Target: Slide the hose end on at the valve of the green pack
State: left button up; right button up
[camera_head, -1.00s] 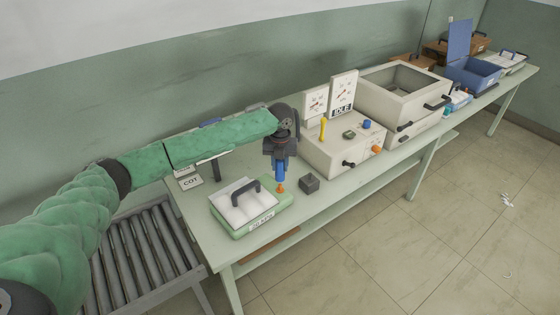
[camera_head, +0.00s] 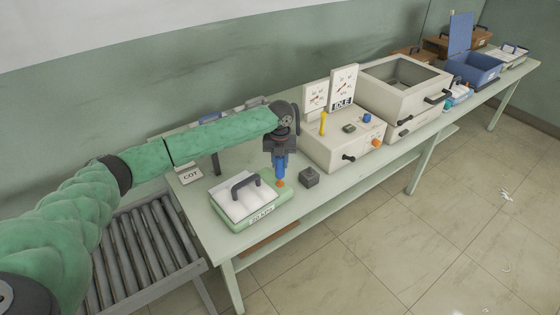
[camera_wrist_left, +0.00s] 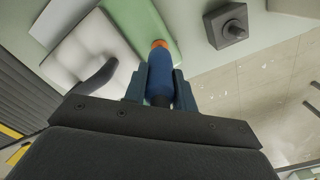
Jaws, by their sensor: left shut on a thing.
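The green pack (camera_head: 268,215) lies on the near end of the bench, with a white quilted top, a black handle and a label on its front. Its green edge also shows in the left wrist view (camera_wrist_left: 150,22). My left gripper (camera_head: 280,168) is shut on the blue hose end (camera_wrist_left: 160,74), which points down at the pack's right end. An orange tip (camera_wrist_left: 159,43) shows at the hose end's far end, by the green edge. I cannot tell whether the hose end is around the orange part or only touching it. My right gripper is not in view.
A dark grey block (camera_head: 309,178) with a knob stands just right of the pack. A cream console (camera_head: 343,146) with gauges and an IDLE sign is further right. A COT card (camera_head: 190,175) lies behind the pack. A roller conveyor (camera_head: 150,250) is at the left.

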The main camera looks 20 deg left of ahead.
aim_at(280, 169)
pick_arm(q)
jog(key=shift+p, duration=0.35)
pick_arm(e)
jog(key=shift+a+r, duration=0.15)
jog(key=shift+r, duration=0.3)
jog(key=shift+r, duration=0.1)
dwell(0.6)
pick_arm(q)
jog(key=shift+p, duration=0.4)
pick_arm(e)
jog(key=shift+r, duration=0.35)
pick_arm(q)
jog(key=shift+f+b, duration=0.5)
jog(key=shift+f, duration=1.5)
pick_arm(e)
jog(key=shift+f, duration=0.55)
pick_arm(q)
jog(key=o, duration=1.1)
jog(key=shift+c, duration=0.2)
